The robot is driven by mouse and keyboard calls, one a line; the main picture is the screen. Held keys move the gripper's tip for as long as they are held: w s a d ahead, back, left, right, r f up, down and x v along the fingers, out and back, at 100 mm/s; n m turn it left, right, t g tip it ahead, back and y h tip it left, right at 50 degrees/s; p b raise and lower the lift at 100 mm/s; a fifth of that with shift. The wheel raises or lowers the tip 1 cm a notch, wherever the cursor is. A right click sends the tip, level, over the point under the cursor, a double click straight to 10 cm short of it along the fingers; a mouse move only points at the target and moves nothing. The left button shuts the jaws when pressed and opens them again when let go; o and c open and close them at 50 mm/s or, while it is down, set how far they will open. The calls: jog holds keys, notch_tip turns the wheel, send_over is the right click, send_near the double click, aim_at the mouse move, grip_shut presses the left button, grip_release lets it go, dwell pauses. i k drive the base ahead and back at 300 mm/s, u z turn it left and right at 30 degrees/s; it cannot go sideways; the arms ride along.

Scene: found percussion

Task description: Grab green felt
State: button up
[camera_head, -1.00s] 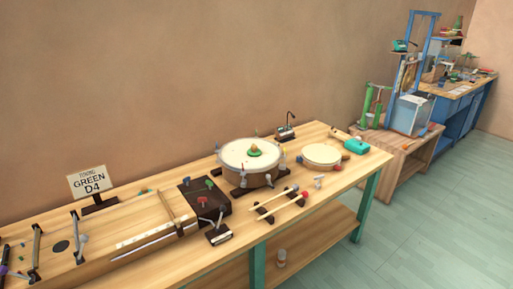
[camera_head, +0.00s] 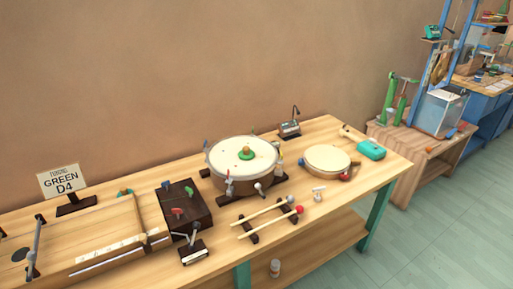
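A round green piece with an orange-brown knob (camera_head: 246,153) lies on the middle of the white drum head; it may be the green felt, but its material is too small to tell. The drum (camera_head: 228,161) stands on dark feet on the wooden bench. A smaller green and orange piece (camera_head: 125,193) lies on the bench behind the long wooden instrument, partly hidden. A dark block (camera_head: 185,204) carries small green and red pegs. My gripper is not in view.
A sign (camera_head: 62,181) reading "GREEN D4" stands at the left. Two mallets (camera_head: 264,217) rest on dark supports in front of the drum. A small drum (camera_head: 326,158) and a teal-headed mallet (camera_head: 370,150) lie right. Open floor (camera_head: 440,225) lies right of the bench (camera_head: 345,196).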

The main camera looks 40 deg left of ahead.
aim_at(246, 154)
jog(key=i, duration=2.2)
jog(key=u, duration=3.15)
